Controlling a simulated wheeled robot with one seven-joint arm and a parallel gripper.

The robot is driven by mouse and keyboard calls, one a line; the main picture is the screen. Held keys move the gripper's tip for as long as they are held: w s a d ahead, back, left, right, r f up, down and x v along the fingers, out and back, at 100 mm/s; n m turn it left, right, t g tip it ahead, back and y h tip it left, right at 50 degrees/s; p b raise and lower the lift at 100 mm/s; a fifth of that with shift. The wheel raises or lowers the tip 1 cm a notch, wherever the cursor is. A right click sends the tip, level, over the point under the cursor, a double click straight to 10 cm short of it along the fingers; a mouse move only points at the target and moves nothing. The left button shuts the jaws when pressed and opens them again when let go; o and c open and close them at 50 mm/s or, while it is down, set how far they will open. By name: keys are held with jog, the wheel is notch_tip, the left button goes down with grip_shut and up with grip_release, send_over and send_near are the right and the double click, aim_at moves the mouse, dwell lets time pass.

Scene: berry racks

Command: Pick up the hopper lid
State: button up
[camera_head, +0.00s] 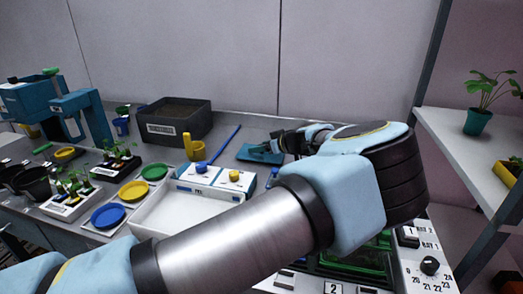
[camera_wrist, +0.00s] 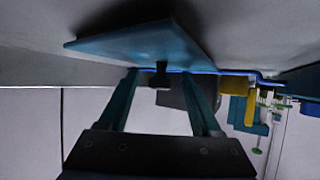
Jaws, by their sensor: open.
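The hopper lid, a flat teal plate (camera_head: 258,154), lies on the grey bench top near the back wall. In the wrist view, which looks upside down, the lid (camera_wrist: 135,42) fills the upper middle, with a small dark knob (camera_wrist: 161,69) standing from it. My gripper (camera_wrist: 160,82) is open, its two teal fingers on either side of the knob with gaps between. In the head view my gripper (camera_head: 277,146) is at the lid's right side, partly hidden by my wrist. Whether a fingertip touches the lid is unclear.
A white box with blue and yellow knobs (camera_head: 208,191) stands in front. A shelf post (camera_head: 433,60) rises at right.

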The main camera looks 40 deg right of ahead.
grip_shut()
dwell(0.5)
